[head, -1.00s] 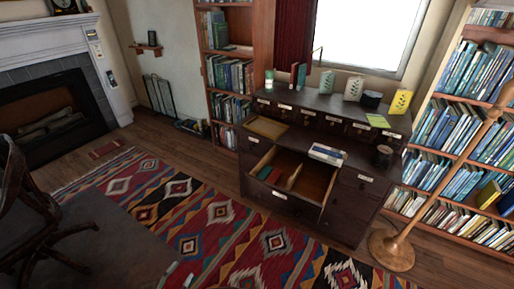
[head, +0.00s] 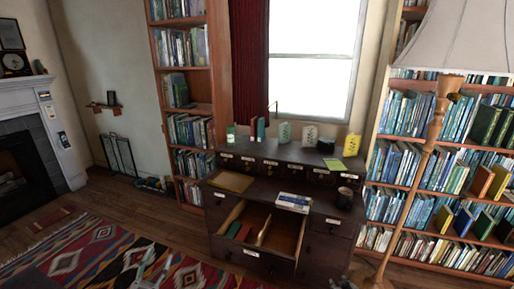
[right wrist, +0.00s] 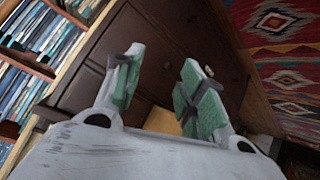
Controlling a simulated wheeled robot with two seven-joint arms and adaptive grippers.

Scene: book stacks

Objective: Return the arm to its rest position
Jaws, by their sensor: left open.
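A small part of my right arm shows at the bottom of the head view. The dresser (head: 340,228) has its top middle drawer (head: 268,262) pulled open, with dark green and red books inside at the left.
On the dresser top are a white-and-blue book (head: 294,202), a dark cup (head: 344,198) and a tan tray (head: 230,181). Several small books stand along its raised back. A floor lamp (head: 436,120) and bookshelf stand at the right. The rug (head: 90,250) at the left is clear.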

